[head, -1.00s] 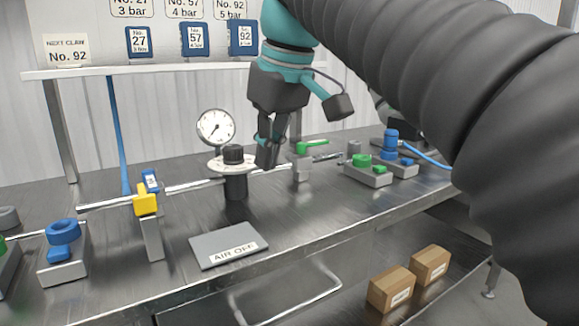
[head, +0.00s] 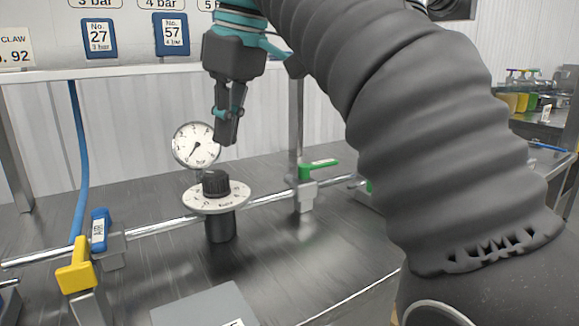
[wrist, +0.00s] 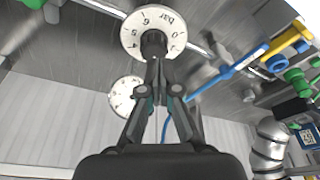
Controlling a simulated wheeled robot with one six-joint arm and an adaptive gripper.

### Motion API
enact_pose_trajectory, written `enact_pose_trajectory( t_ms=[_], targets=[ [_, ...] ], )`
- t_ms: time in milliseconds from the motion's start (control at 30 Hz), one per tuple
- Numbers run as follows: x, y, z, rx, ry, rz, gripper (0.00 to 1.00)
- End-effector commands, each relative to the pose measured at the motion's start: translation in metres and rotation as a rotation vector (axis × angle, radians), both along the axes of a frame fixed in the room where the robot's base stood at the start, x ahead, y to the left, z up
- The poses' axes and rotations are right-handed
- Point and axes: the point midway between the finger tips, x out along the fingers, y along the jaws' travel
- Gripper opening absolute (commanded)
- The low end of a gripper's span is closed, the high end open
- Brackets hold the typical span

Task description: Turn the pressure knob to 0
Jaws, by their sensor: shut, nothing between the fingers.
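The pressure knob (head: 215,184) is black and ribbed, on a white numbered dial (head: 238,197) atop a dark post. My gripper (head: 226,138) is shut and empty, above the knob and apart from it in the head view. In the wrist view the fingertips (wrist: 156,62) overlap the near side of the knob (wrist: 153,42); the gap is hard to judge there. The dial (wrist: 134,22) shows numbers and "bar". The round pressure gauge (head: 196,146) stands behind the knob, its needle pointing down-left; my gripper is close to its right edge in the picture.
A green-handled valve (head: 318,170) stands right of the knob on a metal pipe (head: 270,198). A grey plate (head: 200,308) lies in front. The bench between is clear.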

Motion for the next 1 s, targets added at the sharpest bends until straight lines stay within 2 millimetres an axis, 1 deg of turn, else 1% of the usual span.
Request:
enact_pose_trajectory(
  t_ms=[167, 200, 300, 400, 500, 700, 1000],
  targets=[
    [-0.004, 0.003, -0.016, -0.002, 0.002, 0.01, 0.0],
    [-0.004, 0.004, -0.023, -0.002, 0.001, 0.011, 0.0],
    [-0.004, 0.004, -0.037, -0.002, 0.001, 0.011, 0.0],
    [-0.003, 0.004, -0.049, -0.001, 0.001, 0.01, 0.0],
    [-0.003, 0.004, -0.057, -0.001, 0.001, 0.009, 0.0],
    [-0.002, 0.003, -0.065, 0.0, -0.001, 0.007, 0.0],
    [-0.002, 0.003, -0.066, 0.0, 0.0, 0.006, 0.0]
  ],
)
